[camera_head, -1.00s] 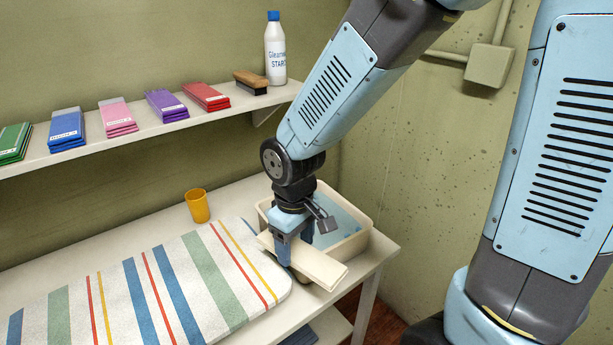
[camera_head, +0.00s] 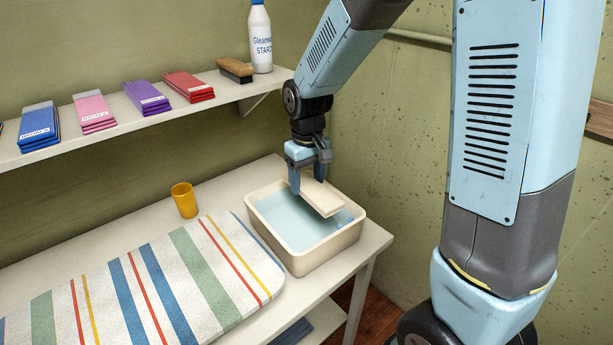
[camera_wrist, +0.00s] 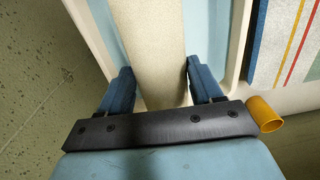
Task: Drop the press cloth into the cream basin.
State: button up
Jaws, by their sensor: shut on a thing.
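The press cloth (camera_head: 322,196) is a flat, folded cream pad. My gripper (camera_head: 307,184) is shut on it and holds it over the cream basin (camera_head: 305,262). The basin stands at the right end of the table, with light blue water or a blue inside showing. In the wrist view, the cloth (camera_wrist: 150,50) lies between my two fingers (camera_wrist: 156,82), with the basin's rim (camera_wrist: 238,45) beyond it. The cloth's far end is hidden behind my gripper in the head view.
A striped padded mat (camera_head: 150,285) covers the table left of the basin. A yellow cup (camera_head: 184,200) stands behind the mat. The shelf above (camera_head: 120,125) bears folded cloths, a brush (camera_head: 235,70) and a starch bottle (camera_head: 261,38). A wall is close on the right.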

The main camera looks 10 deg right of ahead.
aim_at(307, 183)
jog(key=shift+f, duration=2.5)
jog(key=o, duration=1.1)
jog(key=shift+r, duration=0.1)
notch_tip(307, 183, up, 13)
jog(key=shift+f, duration=0.15)
jog(key=shift+r, duration=0.4)
